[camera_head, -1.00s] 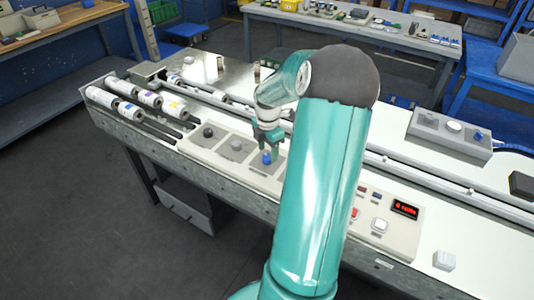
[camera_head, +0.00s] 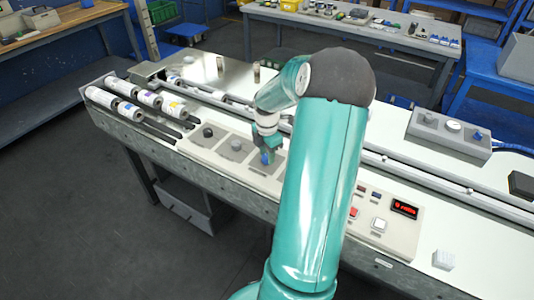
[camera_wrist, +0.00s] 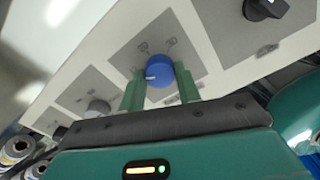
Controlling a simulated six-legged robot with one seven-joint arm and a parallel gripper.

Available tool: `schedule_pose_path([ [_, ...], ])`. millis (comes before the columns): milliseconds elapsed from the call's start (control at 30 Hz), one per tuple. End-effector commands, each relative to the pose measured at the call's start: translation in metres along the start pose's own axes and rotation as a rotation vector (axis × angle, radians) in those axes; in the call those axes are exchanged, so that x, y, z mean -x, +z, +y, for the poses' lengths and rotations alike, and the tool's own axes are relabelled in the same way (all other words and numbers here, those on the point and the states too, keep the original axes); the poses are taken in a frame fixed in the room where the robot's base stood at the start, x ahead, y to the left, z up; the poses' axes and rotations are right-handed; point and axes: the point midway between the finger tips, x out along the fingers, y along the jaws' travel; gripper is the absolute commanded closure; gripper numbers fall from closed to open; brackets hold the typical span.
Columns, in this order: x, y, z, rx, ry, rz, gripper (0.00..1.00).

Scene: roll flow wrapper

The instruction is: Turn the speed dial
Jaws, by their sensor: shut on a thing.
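A blue dial (camera_head: 265,159) with a white mark on its side sits on a grey square plate of the control panel (camera_head: 190,146). In the wrist view the same blue dial (camera_wrist: 160,66) stands between my two green fingers. My gripper (camera_head: 268,154) is shut on the blue dial, one finger at each side; it also shows in the wrist view (camera_wrist: 159,76). The small print on the plate beside the dial is too blurred to read. My arm hides part of the panel to the right of the dial.
A grey dial (camera_head: 236,146) and a black knob (camera_head: 208,132) sit left of the blue dial. Another black knob (camera_wrist: 264,9) shows in the wrist view. Film rolls (camera_head: 130,111) lie at the left end. A red display (camera_head: 405,208) and buttons are at the right.

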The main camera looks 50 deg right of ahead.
Motion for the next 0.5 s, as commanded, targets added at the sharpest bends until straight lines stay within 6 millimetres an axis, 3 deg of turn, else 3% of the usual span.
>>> schedule_pose_path([
  [500,0.0012,0.0002,0.0006,-0.301,0.002,-0.003,0.90],
])
